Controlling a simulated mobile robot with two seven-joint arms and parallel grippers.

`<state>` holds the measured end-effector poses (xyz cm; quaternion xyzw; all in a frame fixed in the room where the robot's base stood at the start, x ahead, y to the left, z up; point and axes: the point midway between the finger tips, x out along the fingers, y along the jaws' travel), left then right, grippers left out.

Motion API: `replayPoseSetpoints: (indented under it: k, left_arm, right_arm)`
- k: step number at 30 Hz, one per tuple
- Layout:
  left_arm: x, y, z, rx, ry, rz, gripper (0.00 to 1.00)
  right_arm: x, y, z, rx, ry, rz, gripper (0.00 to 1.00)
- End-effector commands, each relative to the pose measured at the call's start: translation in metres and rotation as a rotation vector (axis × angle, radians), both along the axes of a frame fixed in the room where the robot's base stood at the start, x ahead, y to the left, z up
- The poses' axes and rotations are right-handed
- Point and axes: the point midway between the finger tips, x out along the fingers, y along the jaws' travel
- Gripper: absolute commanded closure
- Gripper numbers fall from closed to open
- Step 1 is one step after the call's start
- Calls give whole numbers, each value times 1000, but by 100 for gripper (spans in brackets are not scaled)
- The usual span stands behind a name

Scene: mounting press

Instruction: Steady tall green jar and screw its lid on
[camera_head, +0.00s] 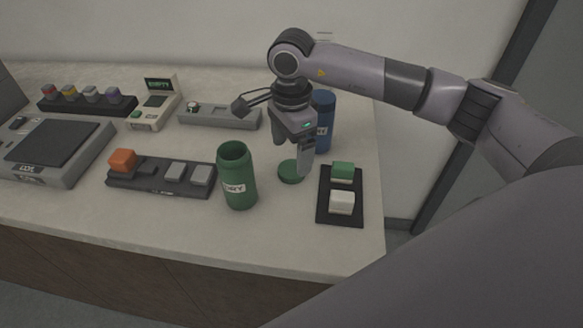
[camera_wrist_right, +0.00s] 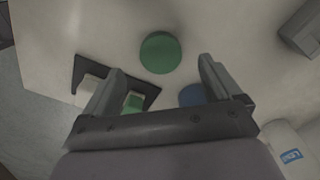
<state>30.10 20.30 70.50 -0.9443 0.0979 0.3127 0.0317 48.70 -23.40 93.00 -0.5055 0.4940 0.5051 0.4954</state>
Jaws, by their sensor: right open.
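The tall green jar (camera_head: 238,178) stands upright and open-topped near the front middle of the bench, with a white label on its side. A round green lid (camera_head: 290,172) lies flat on the bench to the right of the jar; it also shows in the right wrist view (camera_wrist_right: 160,52). My right gripper (camera_head: 294,158) is open and empty above the lid, pointing down. In the right wrist view the lid lies beyond and between the two spread fingers, apart from them. My left gripper is not in view.
A blue jar (camera_head: 322,122) stands just behind the right gripper. A black tray (camera_head: 326,212) with a green and a white block lies to the right. A dark rack (camera_head: 150,186) with an orange block, a scale (camera_head: 40,172) and a small terminal (camera_head: 146,120) stand left.

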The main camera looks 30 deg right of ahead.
Motion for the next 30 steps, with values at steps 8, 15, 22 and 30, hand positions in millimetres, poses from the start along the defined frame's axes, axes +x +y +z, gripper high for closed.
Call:
replayPoseSetpoints:
  k: [8, 15, 22, 30]
  left_arm:
    - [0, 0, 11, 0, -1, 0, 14]
    - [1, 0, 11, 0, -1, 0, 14]
    - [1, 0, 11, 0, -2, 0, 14]
    - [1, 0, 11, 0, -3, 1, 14]
  right_arm:
    - [0, -1, -40, 0, 4, -1, 8]
    - [1, -1, -47, -1, 1, 1, 8]
    - [1, -1, -47, -1, 2, 1, 21]
    - [1, -1, -46, -1, 1, 0, 68]
